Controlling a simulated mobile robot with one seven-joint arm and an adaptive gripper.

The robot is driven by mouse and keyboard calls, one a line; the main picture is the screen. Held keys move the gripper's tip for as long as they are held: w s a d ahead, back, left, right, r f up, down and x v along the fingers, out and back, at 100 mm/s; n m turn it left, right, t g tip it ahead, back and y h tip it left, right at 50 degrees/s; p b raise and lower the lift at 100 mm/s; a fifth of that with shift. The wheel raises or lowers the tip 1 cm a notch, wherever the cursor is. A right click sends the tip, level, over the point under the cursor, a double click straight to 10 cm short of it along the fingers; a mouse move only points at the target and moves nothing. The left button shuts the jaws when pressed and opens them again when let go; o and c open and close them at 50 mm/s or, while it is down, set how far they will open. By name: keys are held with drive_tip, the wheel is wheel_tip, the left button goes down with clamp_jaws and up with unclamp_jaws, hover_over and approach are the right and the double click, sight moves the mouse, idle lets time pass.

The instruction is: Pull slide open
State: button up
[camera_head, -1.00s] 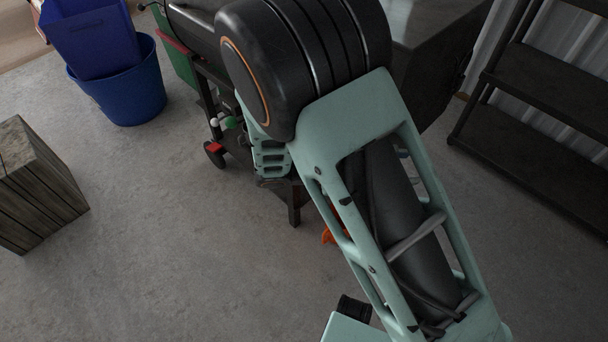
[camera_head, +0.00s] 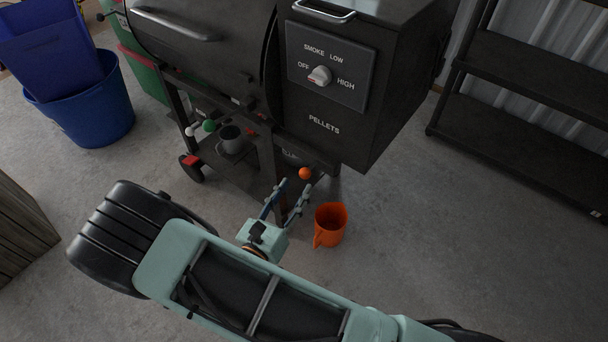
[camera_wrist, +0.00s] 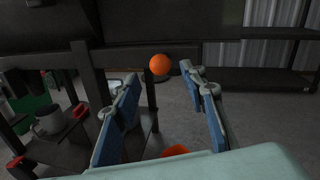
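An orange ball knob (camera_head: 305,173) shows just under the black pellet box of the grill (camera_head: 330,125). It looks like the handle of the slide; the slide itself is hard to make out. My gripper (camera_head: 296,187) is open and empty, with its fingers pointing up toward the underside of the grill. In the wrist view, the orange knob (camera_wrist: 159,64) appears between and beyond the tips of my open gripper (camera_wrist: 161,76). The fingers look apart from the knob.
An orange mug (camera_head: 331,224) stands on the floor beside my gripper. A grill leg (camera_head: 268,165) is close to the left finger. A grey cup (camera_head: 231,138) sits on the grill's lower shelf. Black shelves (camera_head: 530,85) stand at right, with clear floor before them.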

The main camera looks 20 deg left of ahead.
sight(305, 174)
drive_tip(key=w, duration=0.3)
drive_tip(key=w+d+b, duration=0.1)
drive_tip(key=w, duration=0.2)
drive_tip(key=shift+w+d, duration=0.15)
drive_tip(key=shift+c, duration=0.2)
clamp_jaws()
